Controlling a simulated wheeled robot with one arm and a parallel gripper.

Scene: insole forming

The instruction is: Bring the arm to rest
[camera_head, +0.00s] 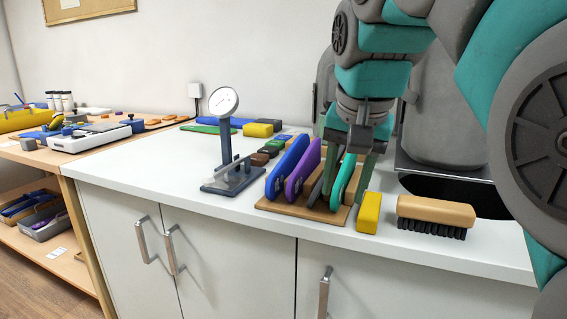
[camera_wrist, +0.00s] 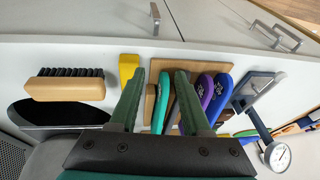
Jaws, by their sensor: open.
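My gripper (camera_head: 350,176) hangs low over the wooden rack on the white counter. In the wrist view, its two green fingers (camera_wrist: 162,78) are spread apart. The rack (camera_head: 272,206) holds upright slabs: a blue one (camera_head: 287,166), a purple one (camera_head: 302,168), a grey one and a teal one (camera_head: 343,181). In the wrist view, the teal slab (camera_wrist: 162,104) shows between my fingers. I cannot tell whether the fingers touch it. My fingers and wrist hide part of the rack.
A dial gauge on a stand (camera_head: 226,134) is left of the rack. A yellow block (camera_head: 369,212) and a wooden-backed brush (camera_head: 436,212) lie to the right, before a dark oval opening (camera_head: 455,190). A wooden bench with tools adjoins at left.

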